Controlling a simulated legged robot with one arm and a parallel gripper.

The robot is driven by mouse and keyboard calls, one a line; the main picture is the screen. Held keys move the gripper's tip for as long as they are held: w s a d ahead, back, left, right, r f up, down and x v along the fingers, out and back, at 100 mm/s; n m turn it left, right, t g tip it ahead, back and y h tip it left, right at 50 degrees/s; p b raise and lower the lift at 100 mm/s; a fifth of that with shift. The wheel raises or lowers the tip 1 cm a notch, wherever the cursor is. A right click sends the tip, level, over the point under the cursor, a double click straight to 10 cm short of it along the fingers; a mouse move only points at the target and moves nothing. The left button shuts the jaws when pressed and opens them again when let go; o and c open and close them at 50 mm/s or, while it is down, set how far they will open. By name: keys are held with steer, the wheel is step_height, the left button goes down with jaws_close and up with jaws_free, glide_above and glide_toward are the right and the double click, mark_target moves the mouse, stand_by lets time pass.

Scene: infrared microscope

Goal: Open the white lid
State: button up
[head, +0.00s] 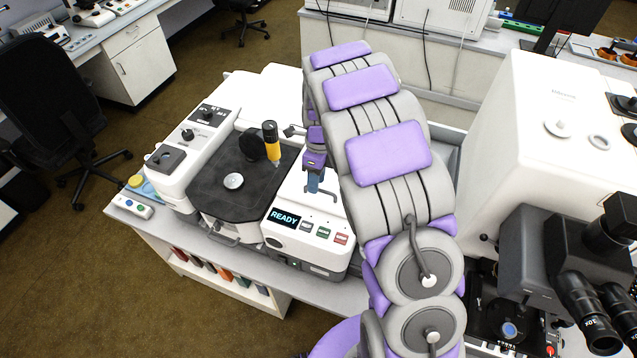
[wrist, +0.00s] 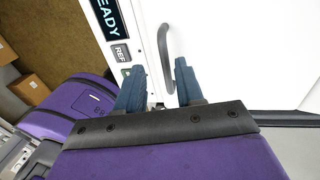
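The white lid (wrist: 240,50) fills the right of the wrist view as a smooth white panel, and it looks closed. Its curved grey handle (wrist: 166,55) stands near the lid's left edge. My gripper (wrist: 157,68) has two blue-grey fingers spread apart with nothing held. The handle's lower end shows between the fingertips; I cannot tell whether they touch it. In the head view my gripper (head: 314,184) points down over the white right part of the instrument, behind the READY panel (head: 285,217). My arm hides much of the lid there.
A black sample stage (head: 225,190) with a yellow-and-black objective (head: 271,143) lies left of my gripper. Buttons line the front panel. A large white microscope (head: 535,130) with black eyepieces stands at the right. Open brown floor (head: 130,270) lies at the left, with an office chair (head: 55,95).

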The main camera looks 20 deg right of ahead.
mark_target(324, 197)
steer(key=shift+s+a+f, duration=0.1)
steer(key=shift+a+f, duration=0.15)
steer(key=shift+f, duration=0.45)
steer(key=d, duration=0.3)
steer(key=shift+s+d+f, duration=0.1)
steer(key=shift+d+f, duration=0.05)
steer(key=shift+c, duration=0.7)
steer(key=a, duration=0.2)
steer(key=shift+a, duration=0.3)
steer(key=c, duration=0.4)
jaws_close()
steer(key=shift+d, duration=0.4)
steer(key=shift+d+f, duration=0.1)
